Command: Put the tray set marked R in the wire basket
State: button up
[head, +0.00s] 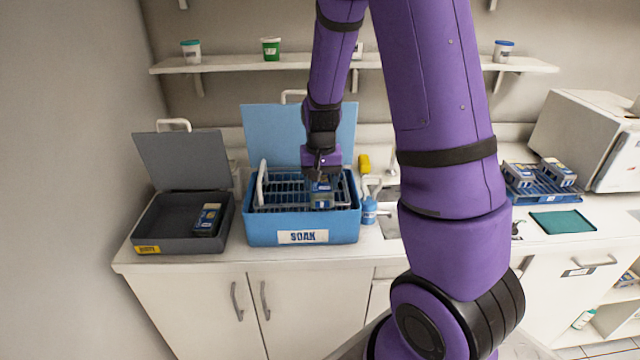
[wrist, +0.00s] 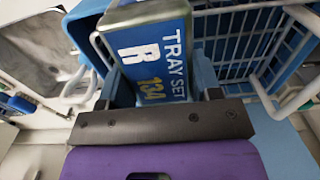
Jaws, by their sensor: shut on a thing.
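The tray set marked R (head: 322,195) is a blue-labelled block; in the wrist view its label (wrist: 155,60) reads TRAY SET R 134. My gripper (head: 321,176) is shut on it and points down over the front right part of the wire basket (head: 280,194). The basket sits in the open blue SOAK box (head: 262,235). In the wrist view the basket's wires (wrist: 235,40) lie beyond and to the right of the tray set. I cannot tell whether the tray set touches the basket floor.
An open grey box (head: 165,238) at left holds another blue-labelled block (head: 207,218). The SOAK box lid (head: 265,130) stands up behind. A blue bottle (head: 369,210) stands close on its right. A blue rack (head: 540,190) with blocks is at far right.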

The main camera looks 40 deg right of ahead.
aim_at(321, 183)
jog(key=w+d, duration=0.2)
jog(key=w, duration=0.1)
jog(key=shift+w+d+f, duration=0.25)
jog(key=shift+w+d, duration=0.05)
jog(key=shift+d, duration=0.1)
jog(key=shift+w+d+f, duration=0.15)
jog(key=shift+f, duration=1.6)
jog(key=shift+f, duration=0.15)
jog(key=o, duration=1.1)
